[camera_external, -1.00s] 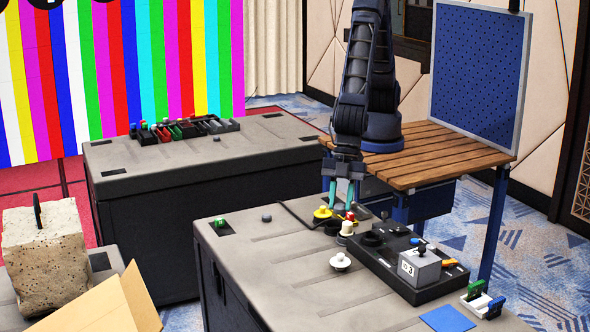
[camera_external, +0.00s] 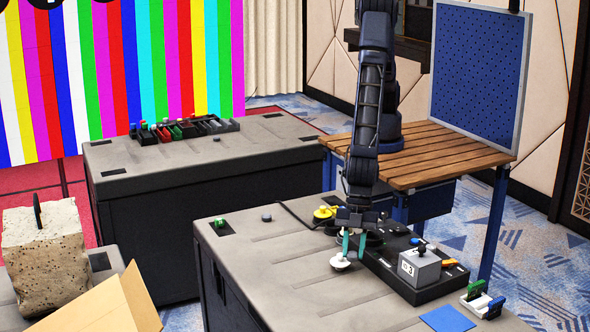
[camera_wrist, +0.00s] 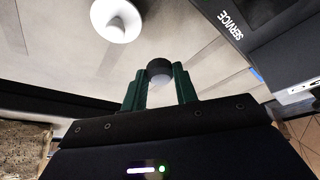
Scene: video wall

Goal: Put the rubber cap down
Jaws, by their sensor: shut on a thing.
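My gripper (camera_external: 352,245) reaches down over the near grey case (camera_external: 290,262), its teal fingers beside the white round piece (camera_external: 341,265). In the wrist view the two green fingers are shut on a small dark rounded piece, seemingly the rubber cap (camera_wrist: 159,68). It sits between the fingertips, its lower face paler. I cannot make it out in the external view. The white piece also shows in the wrist view (camera_wrist: 116,20), ahead and left of the fingertips, apart from the cap. Whether the cap touches the case top is unclear.
A black tray with a grey box (camera_external: 419,267) stands right of my gripper. A yellow piece (camera_external: 325,212) lies behind it. A small grey piece (camera_external: 266,218) and a green one (camera_external: 220,222) lie at left. The case top at front left is clear.

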